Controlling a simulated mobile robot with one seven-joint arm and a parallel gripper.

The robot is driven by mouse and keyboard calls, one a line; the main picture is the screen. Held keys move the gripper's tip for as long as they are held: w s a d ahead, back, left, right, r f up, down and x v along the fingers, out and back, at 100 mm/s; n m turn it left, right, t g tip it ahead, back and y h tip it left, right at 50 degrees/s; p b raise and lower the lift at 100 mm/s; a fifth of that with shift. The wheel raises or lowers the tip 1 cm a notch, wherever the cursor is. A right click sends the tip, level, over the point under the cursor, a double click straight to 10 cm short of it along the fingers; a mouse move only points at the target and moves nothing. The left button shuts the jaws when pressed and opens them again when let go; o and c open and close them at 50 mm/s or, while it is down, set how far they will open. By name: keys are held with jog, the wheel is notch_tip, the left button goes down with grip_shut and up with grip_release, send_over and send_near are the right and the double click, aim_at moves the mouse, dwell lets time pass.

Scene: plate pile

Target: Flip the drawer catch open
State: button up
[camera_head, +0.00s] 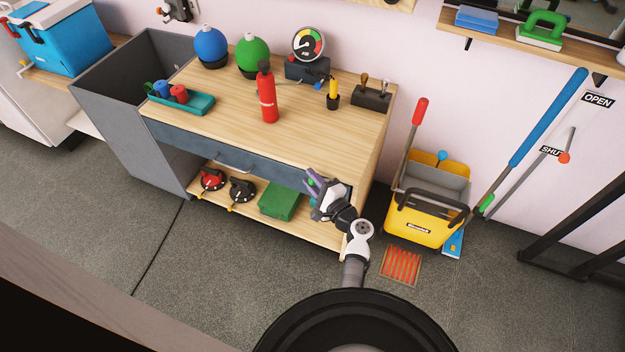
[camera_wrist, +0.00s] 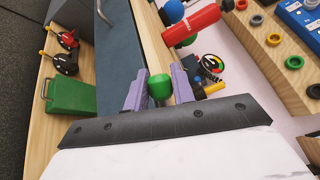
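The wooden workbench has a blue-grey drawer front (camera_head: 215,152) with a metal bar handle (camera_head: 234,168). In the wrist view the drawer front (camera_wrist: 118,50) runs up and to the left of my gripper. My gripper (camera_head: 313,182) is at the right end of the drawer front. In the wrist view a round green knob (camera_wrist: 160,87), apparently the catch's, fills the gap between the two purple fingers of my gripper (camera_wrist: 160,83). The fingers look closed on it. The catch's base and lever are hidden, so its position cannot be told.
The bench top holds a red extinguisher (camera_head: 267,94), a gauge (camera_head: 308,45) and a teal tray (camera_head: 182,100). A green box (camera_head: 281,200) lies on the lower shelf. A yellow mop bucket (camera_head: 418,222) stands right of the bench. Floor in front is clear.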

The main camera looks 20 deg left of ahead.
grip_shut()
jog(key=shift+r+n+h+p, duration=0.1)
jog(key=shift+n+h+p, duration=0.2)
jog(key=shift+p, duration=0.5)
jog(key=shift+g+p, duration=0.4)
jog(key=shift+p, duration=0.1)
jog(key=shift+a+f+n+h+p, duration=0.1)
jog(key=shift+f+n+h+p, duration=0.45)
jog(key=shift+f+h, duration=0.25)
jog(key=shift+o, duration=2.4)
grip_release()
jog(key=b+v, duration=0.2)
jog(key=v, duration=1.2)
